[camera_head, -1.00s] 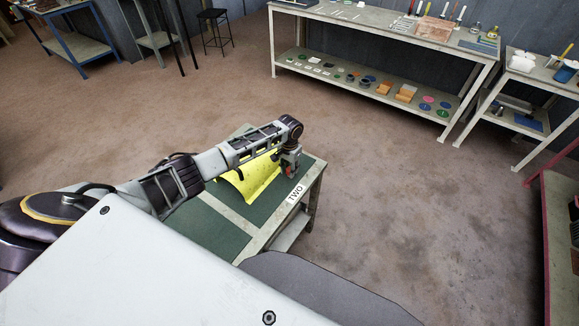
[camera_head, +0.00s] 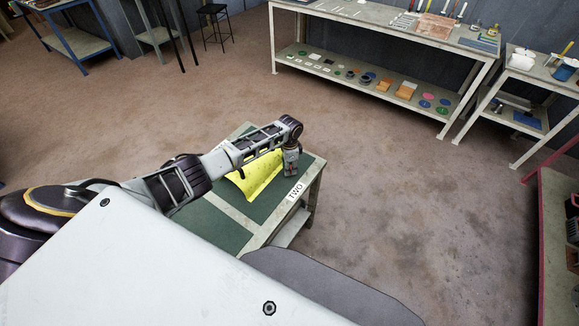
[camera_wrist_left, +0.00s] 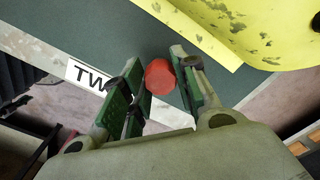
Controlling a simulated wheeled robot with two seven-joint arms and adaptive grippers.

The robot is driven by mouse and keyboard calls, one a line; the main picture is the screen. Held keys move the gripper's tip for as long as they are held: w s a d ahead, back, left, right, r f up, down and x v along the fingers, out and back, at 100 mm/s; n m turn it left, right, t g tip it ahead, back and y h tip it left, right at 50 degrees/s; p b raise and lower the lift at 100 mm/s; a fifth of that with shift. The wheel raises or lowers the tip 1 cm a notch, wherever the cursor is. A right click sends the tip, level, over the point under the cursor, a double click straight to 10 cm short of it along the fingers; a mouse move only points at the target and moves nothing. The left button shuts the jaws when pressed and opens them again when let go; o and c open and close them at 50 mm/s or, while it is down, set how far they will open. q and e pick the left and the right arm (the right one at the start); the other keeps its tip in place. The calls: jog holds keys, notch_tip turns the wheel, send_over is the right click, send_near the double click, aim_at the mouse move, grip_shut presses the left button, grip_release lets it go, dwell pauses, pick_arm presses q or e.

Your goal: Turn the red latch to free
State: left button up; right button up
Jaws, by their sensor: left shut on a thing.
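The red latch (camera_wrist_left: 160,77) shows in the left wrist view as a round red top. It sits between the green-padded fingers of my left gripper (camera_wrist_left: 157,82), which is shut on it. In the head view my left gripper (camera_head: 291,174) points down at the right end of the green-topped table (camera_head: 217,226). The latch cannot be made out there. What lies beneath its red top is hidden. My right gripper is in neither view.
A curved yellow sheet (camera_head: 262,178) with dark smudges stands on the table beside my left gripper. A "TWO" label (camera_head: 296,193) is on the table's edge. A long workbench (camera_head: 375,28) with small parts stands at the back. The floor between is clear.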

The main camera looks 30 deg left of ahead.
pick_arm(q)
jog(key=shift+w+r+m, duration=0.1)
jog(key=shift+m, duration=0.9)
jog(key=o, duration=1)
notch_tip(320, 180, up, 12)
dwell(0.3)
dwell(0.6)
